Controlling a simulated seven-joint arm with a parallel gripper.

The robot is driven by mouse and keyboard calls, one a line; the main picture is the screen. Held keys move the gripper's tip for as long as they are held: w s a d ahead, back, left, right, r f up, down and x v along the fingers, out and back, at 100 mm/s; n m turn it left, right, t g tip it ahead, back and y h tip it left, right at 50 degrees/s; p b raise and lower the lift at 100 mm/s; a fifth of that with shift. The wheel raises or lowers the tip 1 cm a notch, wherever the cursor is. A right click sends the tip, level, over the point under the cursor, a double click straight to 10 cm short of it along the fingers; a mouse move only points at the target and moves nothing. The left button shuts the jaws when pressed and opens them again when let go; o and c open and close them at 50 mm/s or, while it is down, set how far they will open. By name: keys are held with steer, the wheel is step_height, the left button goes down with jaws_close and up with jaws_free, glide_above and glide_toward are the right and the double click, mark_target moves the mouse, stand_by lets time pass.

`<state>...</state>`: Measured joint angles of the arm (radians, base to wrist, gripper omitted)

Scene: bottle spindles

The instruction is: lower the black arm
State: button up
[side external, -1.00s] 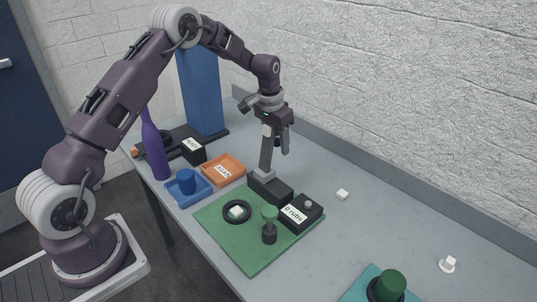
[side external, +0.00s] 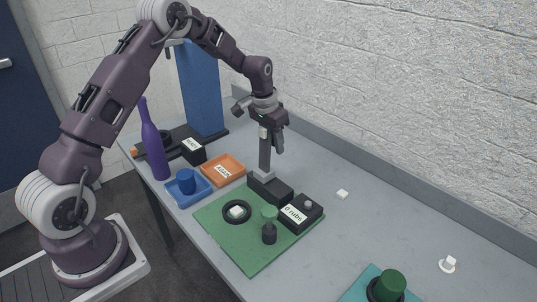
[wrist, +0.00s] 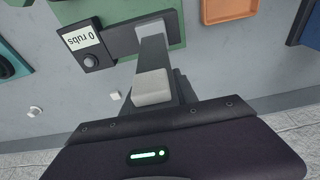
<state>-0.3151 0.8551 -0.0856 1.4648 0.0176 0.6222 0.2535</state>
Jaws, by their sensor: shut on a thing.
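The black arm (side external: 265,155) is a dark grey bar standing nearly upright from a black base block (side external: 271,188) at the back edge of the green mat. A light grey piece sits at its foot. My gripper (side external: 270,134) is at the bar's top end, shut on it; the fingers partly hide the grip. In the wrist view the black arm (wrist: 151,48) runs away from me to its base, with a pale grey block (wrist: 152,88) at its near end. The fingertips cannot be made out there.
A black box (side external: 301,211) labelled "0 rubs" stands right beside the base. The green mat (side external: 243,258) holds a black ring with a pale cube and a green-topped spindle (side external: 269,226). Orange (side external: 222,170) and blue trays, a purple bottle (side external: 152,145) and a blue column stand left.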

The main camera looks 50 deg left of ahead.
mark_target(264, 145)
steer(key=shift+s, duration=0.35)
steer(key=shift+r, duration=0.1)
steer(key=shift+s+r+t, duration=0.4)
steer(key=shift+s+t, duration=0.2)
steer(key=shift+s, duration=0.15)
steer(key=shift+s, duration=0.1)
steer(key=shift+s+r+t, duration=0.25)
steer(key=shift+s+t, duration=0.15)
steer(key=shift+s, duration=0.45)
